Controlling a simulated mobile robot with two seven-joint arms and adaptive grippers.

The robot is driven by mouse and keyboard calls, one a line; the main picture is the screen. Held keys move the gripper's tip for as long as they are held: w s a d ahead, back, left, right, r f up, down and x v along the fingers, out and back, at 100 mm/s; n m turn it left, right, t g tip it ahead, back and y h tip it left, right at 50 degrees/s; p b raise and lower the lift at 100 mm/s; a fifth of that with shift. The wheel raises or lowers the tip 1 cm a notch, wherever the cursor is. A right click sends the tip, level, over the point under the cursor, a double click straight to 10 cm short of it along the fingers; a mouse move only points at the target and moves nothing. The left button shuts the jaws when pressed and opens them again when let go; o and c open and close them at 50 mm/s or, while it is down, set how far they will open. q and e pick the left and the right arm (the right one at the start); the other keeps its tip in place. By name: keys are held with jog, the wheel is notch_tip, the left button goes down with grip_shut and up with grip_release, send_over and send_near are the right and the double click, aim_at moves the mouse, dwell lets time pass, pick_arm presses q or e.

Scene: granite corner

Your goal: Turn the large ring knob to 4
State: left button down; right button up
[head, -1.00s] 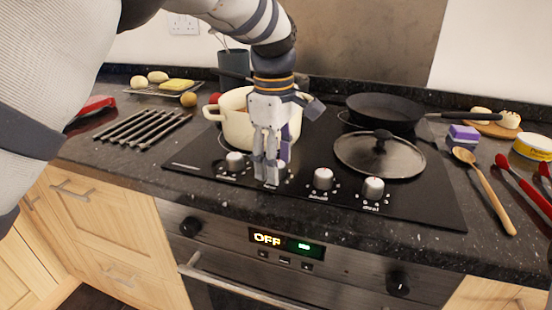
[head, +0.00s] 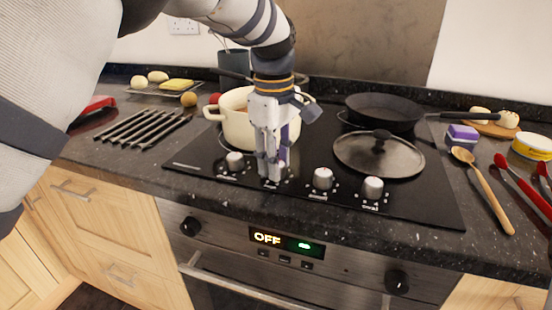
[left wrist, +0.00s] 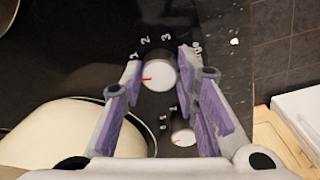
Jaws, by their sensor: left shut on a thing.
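Four knobs run along the front of the black hob (head: 420,205). My left gripper (head: 272,172) comes down on the second knob from the left and largely hides it in the head view. In the left wrist view this round silver knob (left wrist: 159,75) stands between the purple-padded fingers of my left gripper (left wrist: 161,72), which is shut on it. Its red mark points left, just below the printed 1; the 2 and 3 follow clockwise. Further digits are hidden by a finger. The leftmost knob (head: 235,161) also shows in the left wrist view (left wrist: 182,136). My right gripper is out of view.
A cream pot (head: 236,125) stands right behind my left gripper. A glass lid (head: 380,155) and a black pan (head: 383,110) are to the right. The third knob (head: 323,179) and the fourth knob (head: 373,188) are uncovered. A wooden spoon (head: 485,180) lies further right.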

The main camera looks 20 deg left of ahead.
pick_arm(q)
jog(key=m, duration=0.2)
jog(key=shift+m, duration=0.4)
jog(key=m, duration=0.3)
jog(key=shift+m, duration=0.3)
jog(key=m, duration=0.3)
jog(key=shift+m, duration=0.3)
jog(key=m, duration=0.4)
jog(key=shift+g, duration=0.3)
jog(key=m, duration=0.4)
jog(key=shift+w, duration=0.1)
jog(key=m, duration=0.4)
jog(key=shift+f+m, duration=0.1)
jog(key=shift+m, duration=0.2)
jog(key=m, duration=0.3)
jog(key=shift+m+g+b, duration=0.3)
jog(key=shift+m, duration=1.8)
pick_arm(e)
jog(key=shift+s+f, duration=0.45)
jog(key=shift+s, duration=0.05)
